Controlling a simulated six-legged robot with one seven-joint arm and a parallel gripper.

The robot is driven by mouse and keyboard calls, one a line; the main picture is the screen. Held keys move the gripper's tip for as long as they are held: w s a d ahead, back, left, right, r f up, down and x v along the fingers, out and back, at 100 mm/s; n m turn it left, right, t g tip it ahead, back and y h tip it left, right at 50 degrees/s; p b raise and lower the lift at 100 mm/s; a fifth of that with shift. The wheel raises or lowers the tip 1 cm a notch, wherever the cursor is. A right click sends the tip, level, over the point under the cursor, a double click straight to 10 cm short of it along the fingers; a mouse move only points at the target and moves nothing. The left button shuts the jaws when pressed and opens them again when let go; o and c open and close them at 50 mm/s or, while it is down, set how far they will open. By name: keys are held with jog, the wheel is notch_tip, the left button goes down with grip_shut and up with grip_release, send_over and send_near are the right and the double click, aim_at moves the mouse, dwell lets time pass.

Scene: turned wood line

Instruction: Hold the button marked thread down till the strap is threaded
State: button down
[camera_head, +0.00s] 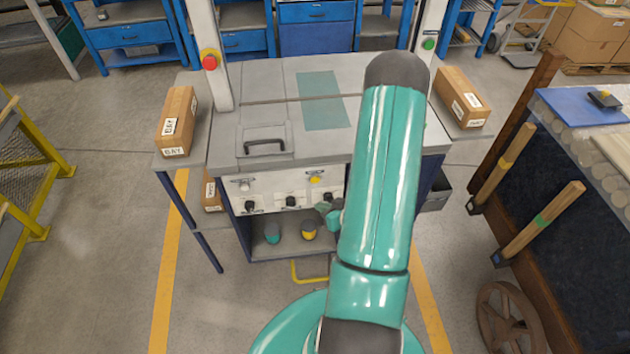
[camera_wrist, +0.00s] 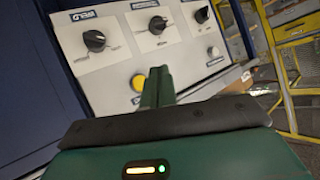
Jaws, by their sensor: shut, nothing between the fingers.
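The strapping machine's pale front panel (camera_head: 270,187) carries a yellow button (camera_head: 315,179) and a white button (camera_head: 243,185). In the wrist view the panel appears upside down, with the yellow button (camera_wrist: 138,82) left of my gripper's fingertips (camera_wrist: 160,74) and the white button (camera_wrist: 212,51) farther right. My gripper is shut and empty, pointing at the panel. The fingers overlap the panel close beside the yellow button; I cannot tell whether they touch the panel. No marking on either button is readable. In the head view my gripper (camera_head: 330,212) is partly hidden by my arm. I cannot make out a strap.
Several black knobs (camera_head: 291,201) share the panel. The machine's grey top (camera_head: 245,125) has a black handle (camera_head: 265,144). Cartons (camera_head: 177,122) stand on both side shelves. A red button (camera_head: 209,60) is on the left post. Teal and yellow items sit on the lower shelf.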

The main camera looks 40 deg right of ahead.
jog(key=w+d, duration=0.3)
jog(key=w, duration=0.2)
jog(key=shift+w+d, duration=0.25)
jog(key=shift+d, duration=0.1)
jog(key=shift+w+d, duration=0.1)
dwell(1.7)
jog(key=shift+w+d, duration=0.15)
jog(key=shift+w, duration=0.1)
jog(key=shift+w+d, duration=0.2)
jog(key=shift+w, duration=0.1)
dwell(0.7)
dwell(1.2)
jog(key=shift+s+a, duration=0.45)
jog(key=shift+s, duration=0.2)
jog(key=shift+s+a, duration=0.7)
jog(key=shift+s, duration=0.35)
jog(key=shift+s+a, duration=0.7)
jog(key=shift+s, duration=0.3)
